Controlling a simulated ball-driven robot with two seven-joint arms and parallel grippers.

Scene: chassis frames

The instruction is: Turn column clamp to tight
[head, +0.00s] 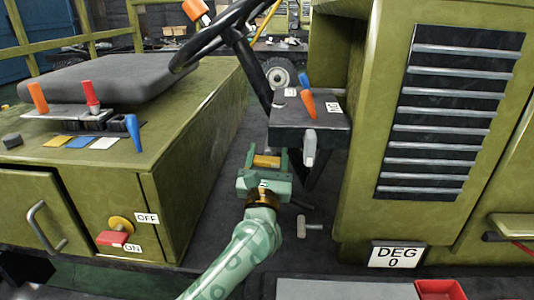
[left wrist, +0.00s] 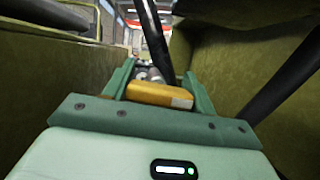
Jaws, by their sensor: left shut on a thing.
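A yellow-orange handle (head: 266,162), which seems to be the column clamp's, sits low in the gap below the steering column (head: 250,65). My left gripper (head: 266,156) is shut on it, with one green finger at each end. In the left wrist view the handle (left wrist: 160,94) lies crosswise between the fingers, with a pale patch at its right end. The clamp body behind it is mostly hidden, and I cannot read whether it is tight or loose. My right gripper is not in view.
A black console (head: 310,132) with orange and blue levers and a grey lever (head: 310,148) stands close at the right. The green seat box (head: 120,190) bounds the left, the louvred panel (head: 450,115) the right. A grey T-handle (head: 302,226) and a "DEG 0" plate (head: 396,255) are lower.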

